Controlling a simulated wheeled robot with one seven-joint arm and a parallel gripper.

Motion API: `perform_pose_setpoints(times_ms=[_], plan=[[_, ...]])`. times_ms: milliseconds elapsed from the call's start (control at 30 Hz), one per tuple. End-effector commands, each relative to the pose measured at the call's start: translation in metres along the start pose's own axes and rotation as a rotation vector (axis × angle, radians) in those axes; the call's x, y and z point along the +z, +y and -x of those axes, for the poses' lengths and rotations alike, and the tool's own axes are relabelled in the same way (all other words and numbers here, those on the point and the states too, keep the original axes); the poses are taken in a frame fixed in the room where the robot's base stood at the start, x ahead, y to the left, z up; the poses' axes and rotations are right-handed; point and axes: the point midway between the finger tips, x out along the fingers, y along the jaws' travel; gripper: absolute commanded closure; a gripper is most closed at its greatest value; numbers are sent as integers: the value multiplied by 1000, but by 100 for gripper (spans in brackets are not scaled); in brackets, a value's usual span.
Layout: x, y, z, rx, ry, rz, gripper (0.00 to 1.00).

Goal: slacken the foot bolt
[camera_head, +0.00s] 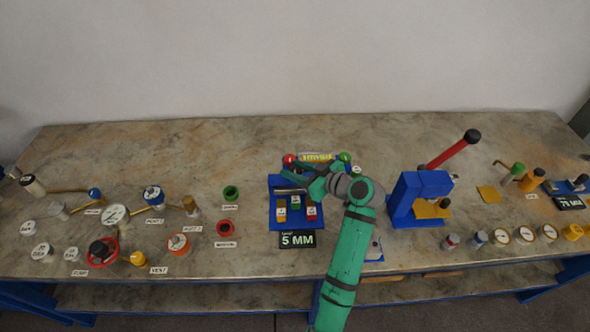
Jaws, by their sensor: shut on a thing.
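My gripper (311,184) is over the blue station (277,184) at the middle of the bench, reached by my green arm. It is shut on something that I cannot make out. A short grey bar (290,190) shows at its left side; I cannot tell whether it is held. The station has red, green and yellow blocks at its front and a black "5 MM" sign (298,239) below. I cannot pick out the foot bolt for certain.
A blue press (407,196) with a red lever (447,153) stands right of my arm. Gauges (114,215), knobs and a red ring (103,252) crowd the left. Several small round parts line the right front edge. The bench's back strip (220,150) is clear.

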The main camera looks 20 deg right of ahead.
Motion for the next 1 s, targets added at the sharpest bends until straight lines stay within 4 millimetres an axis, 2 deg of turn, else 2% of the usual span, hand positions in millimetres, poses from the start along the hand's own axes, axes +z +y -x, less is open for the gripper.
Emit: perform_pose_setpoints(times_ms=[267,300,367,767,867,1000], plan=[[3,1,1,3,-5,-4,89],[3,1,1,3,-5,-4,62],[3,1,1,3,-4,-4,49],[1,1,6,2,-2,-1,49],[1,1,18,4,-2,-1,49],[1,2,44,5,-1,-1,49]])
